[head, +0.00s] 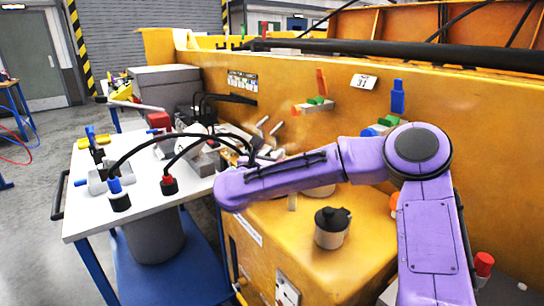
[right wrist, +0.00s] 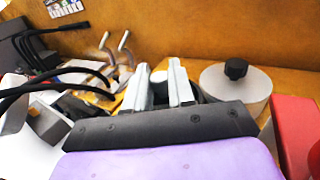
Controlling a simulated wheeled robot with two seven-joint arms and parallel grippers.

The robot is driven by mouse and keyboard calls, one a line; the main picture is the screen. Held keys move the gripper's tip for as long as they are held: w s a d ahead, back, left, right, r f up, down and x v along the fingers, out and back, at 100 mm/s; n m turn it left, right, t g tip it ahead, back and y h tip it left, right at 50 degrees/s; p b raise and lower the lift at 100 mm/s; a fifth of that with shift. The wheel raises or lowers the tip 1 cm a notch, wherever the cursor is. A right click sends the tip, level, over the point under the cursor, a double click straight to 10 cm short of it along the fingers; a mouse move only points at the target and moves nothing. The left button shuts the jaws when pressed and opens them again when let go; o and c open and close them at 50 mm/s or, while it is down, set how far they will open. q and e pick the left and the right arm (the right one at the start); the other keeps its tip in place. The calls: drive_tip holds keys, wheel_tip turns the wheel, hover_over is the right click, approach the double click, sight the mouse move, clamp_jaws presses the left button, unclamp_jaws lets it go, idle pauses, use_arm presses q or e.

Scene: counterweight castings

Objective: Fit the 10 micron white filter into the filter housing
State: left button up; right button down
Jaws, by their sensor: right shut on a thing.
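My right gripper (right wrist: 159,68) shows in the right wrist view with its two grey fingers closed on a small white rounded thing (right wrist: 159,77). It may be the white filter; no 10 micron marking is readable. In the head view the purple wrist of my right arm mostly hides this gripper. A pale cylinder with a black knob (right wrist: 235,88) stands to the right of the fingers, apart from them. A pale cup-like vessel with a black top (head: 332,229) stands on the yellow casing in the head view. I cannot tell which thing is the filter housing. My left gripper is not in view.
A white-topped cart (head: 88,222) at the left carries black cables with blue and red ends. Two upright levers (head: 269,128) stand beyond my right wrist. A yellow machine wall (head: 300,75) closes the back. A red object (right wrist: 296,135) is close at the right in the wrist view.

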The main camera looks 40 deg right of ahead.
drive_tip(key=shift+f+b, duration=0.5)
drive_tip(key=shift+f, duration=0.1)
drive_tip(key=c, duration=0.9)
unclamp_jaws()
drive_tip(key=shift+r, duration=0.1)
